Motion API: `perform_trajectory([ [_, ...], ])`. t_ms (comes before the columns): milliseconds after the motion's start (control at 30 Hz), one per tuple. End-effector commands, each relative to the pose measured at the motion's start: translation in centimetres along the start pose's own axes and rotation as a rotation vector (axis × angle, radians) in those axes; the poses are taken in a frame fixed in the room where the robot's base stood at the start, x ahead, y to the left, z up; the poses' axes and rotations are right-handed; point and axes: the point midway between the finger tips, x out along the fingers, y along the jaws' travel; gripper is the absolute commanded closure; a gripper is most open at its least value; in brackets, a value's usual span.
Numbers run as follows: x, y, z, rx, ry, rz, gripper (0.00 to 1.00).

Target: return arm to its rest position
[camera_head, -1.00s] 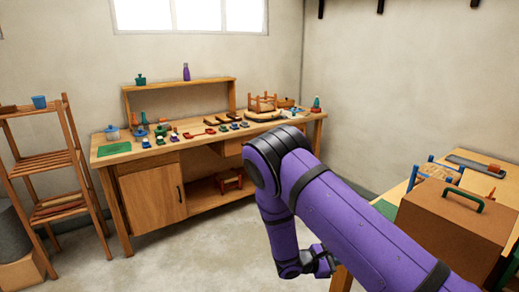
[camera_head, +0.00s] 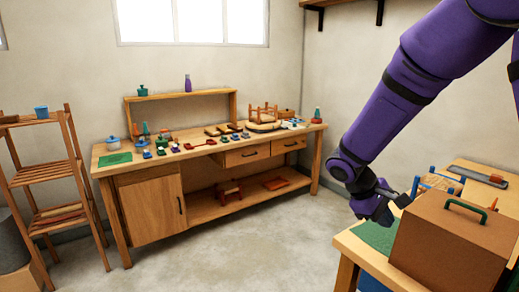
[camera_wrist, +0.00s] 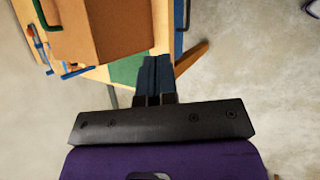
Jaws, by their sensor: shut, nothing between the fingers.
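My purple arm comes in from the top right in the head view. My gripper (camera_head: 388,208) hangs beside the right-hand table, near the left side of the brown box. In the wrist view the dark fingers of my gripper (camera_wrist: 157,65) are together, with nothing between them. Below them in that view are the table's edge and a green mat.
A right-hand table (camera_head: 358,250) bears a brown box (camera_head: 450,240) with a green handle and a green mat (camera_head: 378,236). A workbench (camera_head: 150,205) with several small items stands at the back, a wooden shelf rack (camera_head: 45,172) at the left. The floor between is clear.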

Motion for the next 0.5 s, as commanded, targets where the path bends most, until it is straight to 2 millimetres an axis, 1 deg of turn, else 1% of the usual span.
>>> perform_trajectory([
  [33,-0.8,0.4,1.4,0.037,0.030,-0.027,1.00],
  [233,-3.4,0.7,6.1,0.163,0.139,-0.129,1.00],
  [500,-6.3,0.3,12.3,0.328,0.296,-0.249,1.00],
])
